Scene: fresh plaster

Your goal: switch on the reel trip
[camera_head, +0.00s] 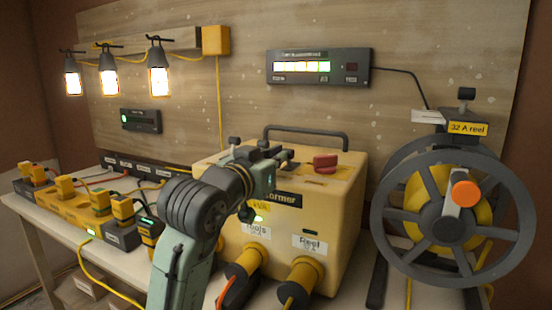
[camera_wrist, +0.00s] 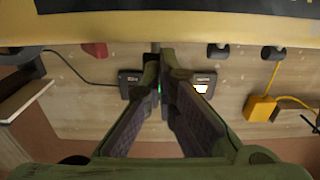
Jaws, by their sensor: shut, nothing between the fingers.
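The yellow transformer box (camera_head: 335,205) stands in the middle of the table, with a red switch-like part (camera_head: 325,162) on its top. Two yellow plugs stick out of its front under the labels "Tools" (camera_head: 256,229) and "Reel" (camera_head: 310,243). No part clearly marked as the reel trip can be made out; my arm hides part of the box. My gripper (camera_head: 282,156) is shut and empty, in front of the box's upper left in the head view. In the wrist view its fingers (camera_wrist: 160,50) meet near the box's yellow edge (camera_wrist: 210,34). I cannot tell whether they touch it.
A cable reel (camera_head: 389,220) labelled "32 A reel" stands at right. A lit display (camera_head: 320,80) and a smaller dark panel (camera_head: 141,128) are on the wooden board. Three lit lamps (camera_head: 108,82) hang at left. A strip with several yellow plugs (camera_head: 75,213) lies on the left of the table.

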